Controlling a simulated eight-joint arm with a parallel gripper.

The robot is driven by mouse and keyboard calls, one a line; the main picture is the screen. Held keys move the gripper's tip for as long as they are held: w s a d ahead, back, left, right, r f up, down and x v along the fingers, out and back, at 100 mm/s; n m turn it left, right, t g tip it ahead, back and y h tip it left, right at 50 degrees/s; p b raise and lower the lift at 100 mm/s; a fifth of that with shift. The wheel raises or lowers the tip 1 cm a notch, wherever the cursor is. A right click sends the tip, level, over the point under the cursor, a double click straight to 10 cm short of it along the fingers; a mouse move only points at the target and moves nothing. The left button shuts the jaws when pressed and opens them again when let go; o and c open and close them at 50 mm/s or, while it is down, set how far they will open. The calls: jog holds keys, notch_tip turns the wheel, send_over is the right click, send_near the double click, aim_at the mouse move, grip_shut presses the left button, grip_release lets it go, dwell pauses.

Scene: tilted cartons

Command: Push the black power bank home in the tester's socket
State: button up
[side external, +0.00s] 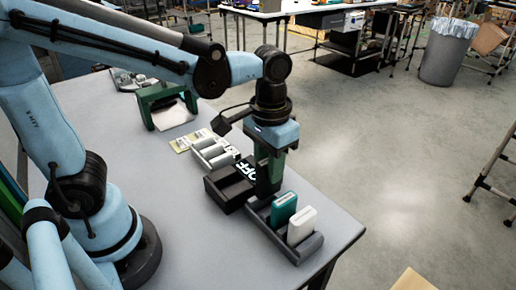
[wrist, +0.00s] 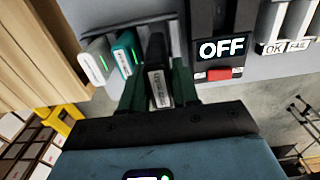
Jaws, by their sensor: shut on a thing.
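The black power bank (wrist: 156,60) stands between my gripper's green fingers in the wrist view. My gripper (side external: 268,188) is shut on it at the far end of the grey tilted carton (side external: 310,247). The fingers hide the power bank in the side view, and I cannot tell whether it is lifted clear of its slot. The black tester (side external: 229,188) is just left of my gripper in the side view. In the wrist view its display (wrist: 221,48) reads OFF, above a red button (wrist: 219,74). The inside of its socket is not clearly visible.
A teal power bank (side external: 283,208) and a white one (side external: 301,226) stand in the same carton. Bins labelled OK and FAIL (wrist: 285,45) are beyond the tester. A green-framed stand (side external: 167,104) is further back. The front left of the table (side external: 190,230) is clear.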

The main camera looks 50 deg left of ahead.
notch_tip(320, 180, up, 3)
jog(key=shift+f, duration=0.1)
jog(key=shift+a+r, duration=0.15)
jog(key=shift+r, duration=0.05)
jog(key=s+a+f, duration=0.2)
jog(key=s+a, duration=0.1)
jog(key=a, duration=0.7)
jog(key=shift+s+d+f, duration=0.1)
jog(key=shift+d+f, duration=0.05)
jog(key=shift+f, duration=2.85)
jog(key=shift+f, duration=0.45)
jog(key=o, duration=1.1)
jog(key=shift+c, duration=0.2)
jog(key=c, duration=0.3)
jog(key=shift+c, duration=0.2)
